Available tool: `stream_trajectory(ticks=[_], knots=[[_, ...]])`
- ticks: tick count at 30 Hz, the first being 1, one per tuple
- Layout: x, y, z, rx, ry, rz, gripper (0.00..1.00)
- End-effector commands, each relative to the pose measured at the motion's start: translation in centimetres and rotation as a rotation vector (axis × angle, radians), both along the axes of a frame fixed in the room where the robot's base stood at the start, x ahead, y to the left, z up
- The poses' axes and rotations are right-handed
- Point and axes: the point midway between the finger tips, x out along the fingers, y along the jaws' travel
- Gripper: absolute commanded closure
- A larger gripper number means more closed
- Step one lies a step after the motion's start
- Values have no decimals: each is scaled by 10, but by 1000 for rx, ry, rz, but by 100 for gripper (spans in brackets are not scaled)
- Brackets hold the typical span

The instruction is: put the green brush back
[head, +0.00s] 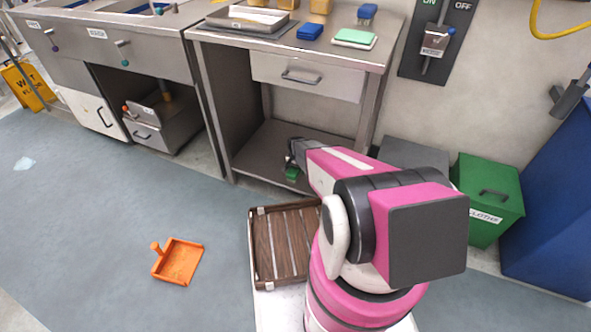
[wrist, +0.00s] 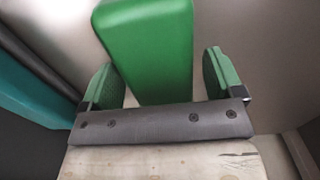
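My gripper (head: 293,160) reaches into the open lower shelf of the steel bench, low over the shelf board. A green thing (head: 292,174), which looks like the green brush, shows just under the fingers. In the wrist view a smooth green block, the brush (wrist: 150,45), lies between the two fingers of my gripper (wrist: 160,62). The fingers are apart, with a narrow gap showing on each side of the block. The rest of the brush is out of frame or hidden, and bristles do not show.
The bench's lower shelf (head: 258,150) is otherwise bare. Its top (head: 225,37) holds trays, blue items and a green-topped slab (head: 354,38). A slatted wooden tray (head: 262,250) sits beside my arm. An orange dustpan (head: 178,262) lies on open floor. A green bin (head: 487,190) stands right.

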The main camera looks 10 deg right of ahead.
Motion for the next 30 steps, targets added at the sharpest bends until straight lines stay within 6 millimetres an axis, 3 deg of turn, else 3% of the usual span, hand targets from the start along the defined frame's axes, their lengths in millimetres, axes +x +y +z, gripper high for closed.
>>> stream_trajectory(ticks=[8, 21, 30], knots=[[-1, 0, 10, 0, -1, 0, 13], [-1, 0, 93, 0, -2, 0, 13], [-2, 0, 123, 0, 0, 2, 13]])
